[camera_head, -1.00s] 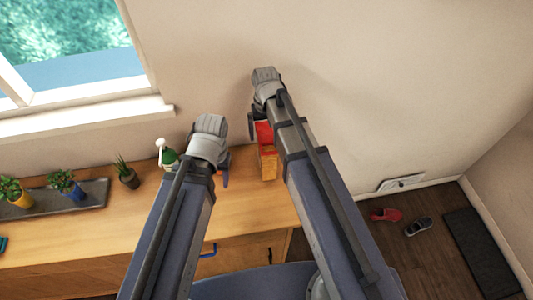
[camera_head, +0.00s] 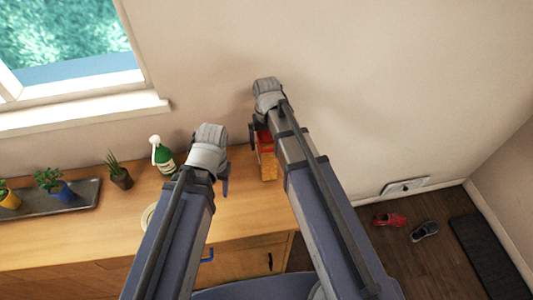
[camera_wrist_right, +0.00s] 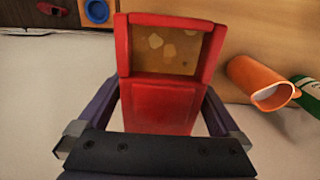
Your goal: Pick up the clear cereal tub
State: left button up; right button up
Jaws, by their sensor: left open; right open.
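The cereal tub (camera_head: 267,160) stands at the right end of the wooden counter, partly hidden by my right arm. In the right wrist view it is a red container (camera_wrist_right: 160,105) with a clear window showing pale flakes. My right gripper (camera_wrist_right: 160,88) is open, with one finger on each side of the tub's red part; I cannot tell whether they touch it. In the head view my right gripper (camera_head: 254,135) is mostly hidden by its own wrist. My left gripper (camera_head: 225,162) is open and empty, left of the tub above the counter.
A green spray bottle (camera_head: 165,160), a small plant (camera_head: 120,177) and a dark tray (camera_head: 85,196) with potted plants are on the left. A pale round dish (camera_head: 148,217) is partly hidden. An orange cup (camera_wrist_right: 255,78) lies beside the tub in the wrist view. The wall is close behind.

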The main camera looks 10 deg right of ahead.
grip_shut()
dwell(0.8)
